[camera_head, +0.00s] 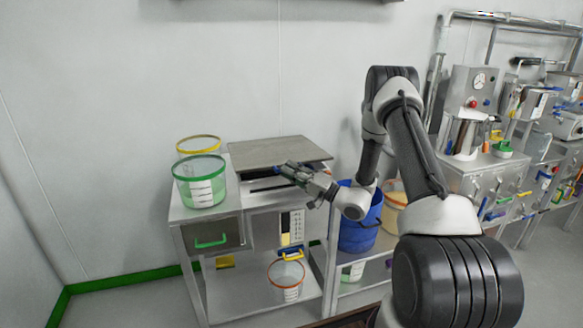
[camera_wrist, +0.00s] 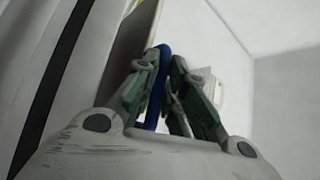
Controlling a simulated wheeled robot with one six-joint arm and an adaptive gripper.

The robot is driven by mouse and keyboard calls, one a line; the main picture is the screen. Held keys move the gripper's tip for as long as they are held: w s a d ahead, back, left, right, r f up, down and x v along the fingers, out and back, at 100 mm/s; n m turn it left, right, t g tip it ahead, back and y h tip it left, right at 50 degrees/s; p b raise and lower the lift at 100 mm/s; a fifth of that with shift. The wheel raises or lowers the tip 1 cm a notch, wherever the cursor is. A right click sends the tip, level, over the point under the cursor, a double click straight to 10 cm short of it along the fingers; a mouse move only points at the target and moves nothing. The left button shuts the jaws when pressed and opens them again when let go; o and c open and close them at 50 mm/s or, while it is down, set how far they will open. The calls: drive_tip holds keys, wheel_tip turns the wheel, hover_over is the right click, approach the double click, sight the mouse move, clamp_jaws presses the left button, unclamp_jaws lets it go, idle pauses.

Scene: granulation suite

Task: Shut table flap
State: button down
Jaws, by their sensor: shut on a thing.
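The table flap (camera_head: 275,150) is a flat grey-brown plate at the top of the metal table, with a dark gap under its front edge. In the wrist view a panel, apparently the flap (camera_wrist: 136,42), runs up behind the fingers. My gripper (camera_head: 287,168) is at the flap's front right edge. In the wrist view my gripper (camera_wrist: 168,85) is shut on a slim blue handle (camera_wrist: 153,105) that stands between its fingers.
A green-rimmed tub (camera_head: 200,182) and a yellow-rimmed tub (camera_head: 198,144) stand on the table's left side. A blue bucket (camera_head: 358,228) is right of the table, below my forearm. An orange-rimmed tub (camera_head: 287,280) sits on the lower shelf. A wall is close behind.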

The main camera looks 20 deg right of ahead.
drive_tip(key=shift+w, duration=0.25)
drive_tip(key=c, duration=1.8)
unclamp_jaws()
drive_tip(key=shift+o, duration=0.2)
drive_tip(key=v, duration=1.2)
drive_tip(key=shift+f, duration=0.1)
